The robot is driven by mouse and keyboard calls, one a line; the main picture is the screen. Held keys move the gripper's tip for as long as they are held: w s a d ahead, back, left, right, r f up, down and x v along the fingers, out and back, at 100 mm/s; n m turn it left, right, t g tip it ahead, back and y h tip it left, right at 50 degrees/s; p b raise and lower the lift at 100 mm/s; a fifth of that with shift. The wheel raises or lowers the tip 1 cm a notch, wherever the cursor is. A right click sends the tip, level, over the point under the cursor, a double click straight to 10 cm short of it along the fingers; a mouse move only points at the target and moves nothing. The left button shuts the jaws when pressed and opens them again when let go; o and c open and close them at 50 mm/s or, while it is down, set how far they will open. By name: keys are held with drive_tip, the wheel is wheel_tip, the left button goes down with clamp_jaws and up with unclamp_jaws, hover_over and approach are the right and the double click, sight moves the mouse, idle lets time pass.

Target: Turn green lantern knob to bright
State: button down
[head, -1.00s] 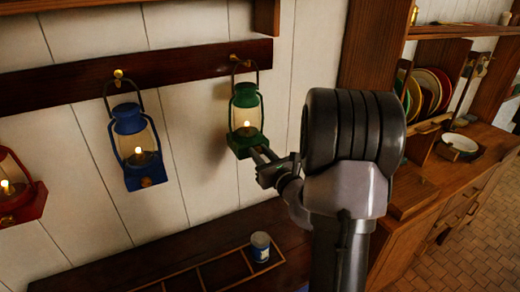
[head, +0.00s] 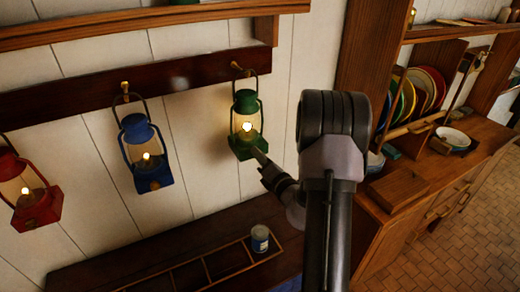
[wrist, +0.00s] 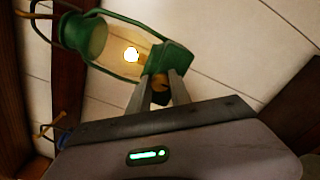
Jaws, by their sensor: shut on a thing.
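The green lantern (head: 246,118) hangs from a brass hook on the dark wall rail in the head view, its flame lit. In the wrist view the green lantern (wrist: 172,62) appears tilted, with a bright flame behind its glass. In the head view my gripper (head: 258,157) meets the lantern's base from the lower right, and the knob is hidden there.
A blue lantern (head: 140,135) and a red lantern (head: 32,200) hang to the left, both lit. A dresser with plates (head: 425,90) stands at the right.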

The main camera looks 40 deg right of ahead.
drive_tip(key=shift+m+p, duration=4.9)
drive_tip(key=shift+m, duration=1.3)
drive_tip(key=shift+f, duration=0.1)
drive_tip(key=c, duration=1.2)
unclamp_jaws()
drive_tip(key=shift+o, duration=0.2)
